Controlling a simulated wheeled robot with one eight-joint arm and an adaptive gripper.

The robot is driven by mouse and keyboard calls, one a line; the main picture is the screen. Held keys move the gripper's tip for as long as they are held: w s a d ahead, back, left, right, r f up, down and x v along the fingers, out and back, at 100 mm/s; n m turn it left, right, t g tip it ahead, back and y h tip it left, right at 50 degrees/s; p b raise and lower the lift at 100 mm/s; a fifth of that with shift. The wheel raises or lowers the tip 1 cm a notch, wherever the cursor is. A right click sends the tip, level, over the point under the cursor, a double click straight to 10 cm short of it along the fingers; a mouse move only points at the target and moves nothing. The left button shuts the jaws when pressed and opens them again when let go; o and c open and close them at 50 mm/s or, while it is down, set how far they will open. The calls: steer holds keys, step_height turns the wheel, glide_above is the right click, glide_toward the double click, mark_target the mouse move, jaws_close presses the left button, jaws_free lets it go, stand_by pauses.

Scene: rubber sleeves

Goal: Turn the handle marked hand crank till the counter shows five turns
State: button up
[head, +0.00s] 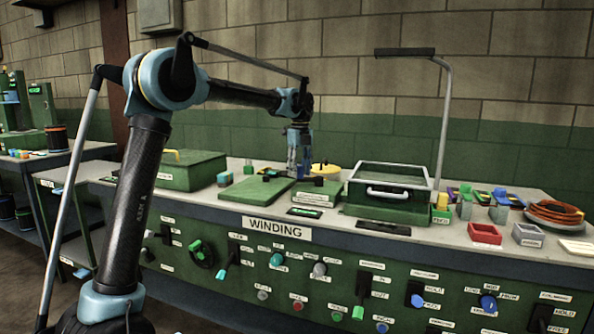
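A dark round handwheel with a green knob (201,254) is on the left of the green front panel; its label is too small to read, so I cannot tell whether it is the hand crank. A small dark display with green figures (305,212) lies at the front of the bench top, its number unreadable. My gripper (299,175) points down over the bench top behind the WINDING sign, above or beside a low green box (317,193). Its fingers are small and dark here, so their opening and any contact are unclear.
The green panel (300,275) carries several knobs and levers. On the bench top are a green flat plate (256,191), a green lidded box (178,171), a glass-topped case (388,186), a red tray (485,234) and an orange coil (555,212). A lamp post (444,125) rises behind.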

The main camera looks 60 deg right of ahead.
step_height(320, 180, up, 12)
stand_by(0.7)
stand_by(2.4)
